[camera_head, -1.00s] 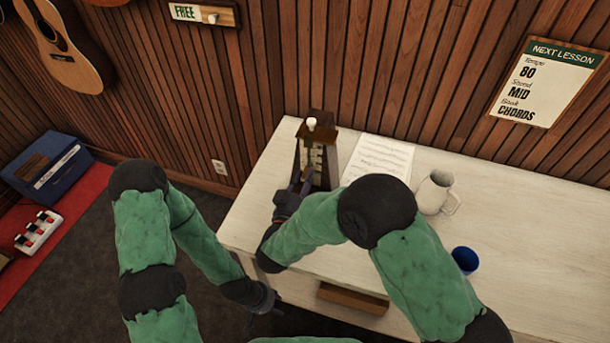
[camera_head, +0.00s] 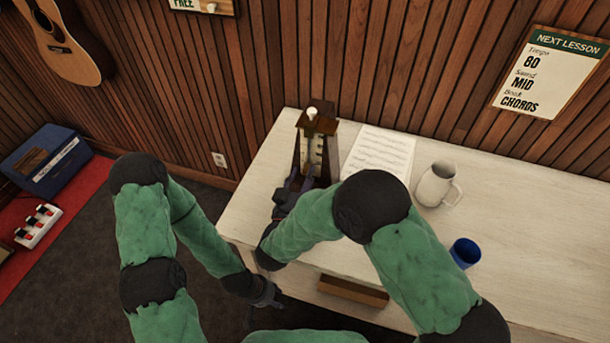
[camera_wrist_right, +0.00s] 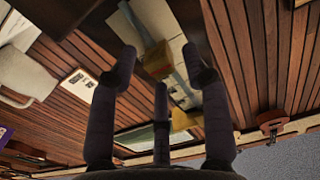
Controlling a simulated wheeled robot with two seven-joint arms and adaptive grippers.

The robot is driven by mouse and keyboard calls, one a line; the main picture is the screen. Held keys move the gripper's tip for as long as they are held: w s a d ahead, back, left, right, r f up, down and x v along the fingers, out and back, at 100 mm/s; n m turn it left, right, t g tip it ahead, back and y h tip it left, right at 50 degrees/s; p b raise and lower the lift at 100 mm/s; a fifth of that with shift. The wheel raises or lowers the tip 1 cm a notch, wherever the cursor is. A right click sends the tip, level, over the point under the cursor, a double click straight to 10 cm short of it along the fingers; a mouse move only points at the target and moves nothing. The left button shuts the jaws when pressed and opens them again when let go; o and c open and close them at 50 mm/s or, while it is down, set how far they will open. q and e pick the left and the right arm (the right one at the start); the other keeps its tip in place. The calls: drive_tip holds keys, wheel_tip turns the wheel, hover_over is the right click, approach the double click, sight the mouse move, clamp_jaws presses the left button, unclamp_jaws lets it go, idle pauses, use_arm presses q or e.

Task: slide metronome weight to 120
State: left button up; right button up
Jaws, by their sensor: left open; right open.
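The dark wooden metronome (camera_head: 331,156) stands upright near the left end of the pale desk, with a white knob (camera_head: 312,112) at its top. My right gripper (camera_head: 306,176) is at the metronome's front, partly covering its lower scale. In the right wrist view, my right gripper (camera_wrist_right: 161,72) is open, its fingers around the pale scale plate (camera_wrist_right: 158,20) and rod. A tan piece (camera_wrist_right: 156,58) shows on the rod between the fingertips; I cannot tell whether it is the weight or whether the fingers touch it. My left gripper (camera_head: 270,296) is open and low, in front of the desk.
Sheet music (camera_head: 380,151), a white jug (camera_head: 436,184) and a blue cup (camera_head: 466,252) are right of the metronome on the desk (camera_head: 500,210). A wall board (camera_head: 549,72) reads tempo 80.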

drive_tip(key=v, duration=1.1)
drive_tip(key=shift+s, duration=0.15)
drive_tip(key=shift+a, duration=0.1)
